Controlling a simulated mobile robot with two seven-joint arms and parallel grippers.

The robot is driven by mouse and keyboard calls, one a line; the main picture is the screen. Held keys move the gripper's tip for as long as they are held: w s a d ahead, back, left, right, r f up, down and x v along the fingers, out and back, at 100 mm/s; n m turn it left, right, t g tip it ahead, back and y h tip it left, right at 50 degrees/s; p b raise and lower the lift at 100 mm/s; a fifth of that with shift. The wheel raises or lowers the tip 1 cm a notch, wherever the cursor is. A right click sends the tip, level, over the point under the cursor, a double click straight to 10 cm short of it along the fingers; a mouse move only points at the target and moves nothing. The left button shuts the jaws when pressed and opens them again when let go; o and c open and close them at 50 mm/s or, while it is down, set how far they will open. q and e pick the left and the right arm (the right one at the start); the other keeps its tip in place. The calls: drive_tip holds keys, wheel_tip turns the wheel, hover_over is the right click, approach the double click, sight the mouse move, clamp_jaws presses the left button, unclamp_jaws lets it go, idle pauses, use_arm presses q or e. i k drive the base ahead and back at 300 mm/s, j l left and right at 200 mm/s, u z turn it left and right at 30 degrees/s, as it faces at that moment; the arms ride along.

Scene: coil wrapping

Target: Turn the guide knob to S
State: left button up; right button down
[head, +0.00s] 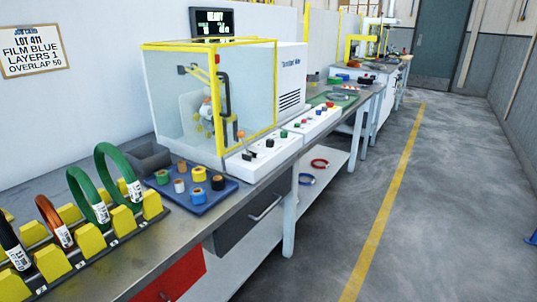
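A wrapping machine (195,95) with a clear, yellow-framed guard stands on the bench. A white control panel (262,158) runs along its front edge, with a black knob (269,143) and other small controls. A second white panel section (312,122) with several coloured buttons and dark knobs continues to the right. The markings are too small to read, so I cannot tell which knob is the guide knob or where it points. Neither of my grippers is in view.
A rack with yellow blocks (93,242) holds several coils, including a green ring (112,152), at the front left. A blue tray (212,196) of tape rolls lies before the machine. A dark screen (212,22) stands behind. The floor (450,200) at right is clear.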

sight(270, 143)
drive_tip(key=i+l+u, duration=0.1)
drive_tip(key=i+l, duration=0.75)
drive_tip(key=i, duration=0.1)
